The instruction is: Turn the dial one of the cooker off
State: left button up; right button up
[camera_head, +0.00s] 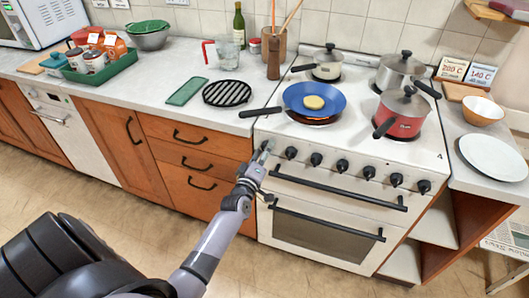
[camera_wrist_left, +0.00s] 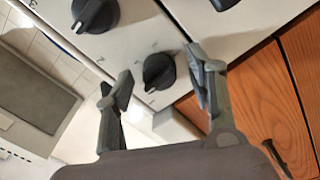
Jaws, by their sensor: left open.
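The cooker (camera_head: 340,206) is white with a row of black dials on its front panel. My left gripper (camera_head: 266,148) is at the panel's left end, its fingers hiding the leftmost dial from the head. In the left wrist view, my left gripper (camera_wrist_left: 160,64) is open, with one finger on each side of this end dial (camera_wrist_left: 159,71). I see gaps beside the dial; contact cannot be told. The neighbouring dial (camera_wrist_left: 95,14) is at the upper left; it shows in the head view too (camera_head: 291,153). My right gripper is not in view.
A blue pan (camera_head: 330,91) with a round yellow item sits over a glowing red front-left ring (camera_head: 315,122); its handle juts left. A red pot (camera_head: 401,112) and other pans stand on the hob. Oven handles (camera_head: 335,188) protrude below the dials. Drawers (camera_head: 196,162) adjoin left.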

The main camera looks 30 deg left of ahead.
pick_arm(q)
jog(key=v, duration=1.2)
jog(key=shift+f, duration=0.1)
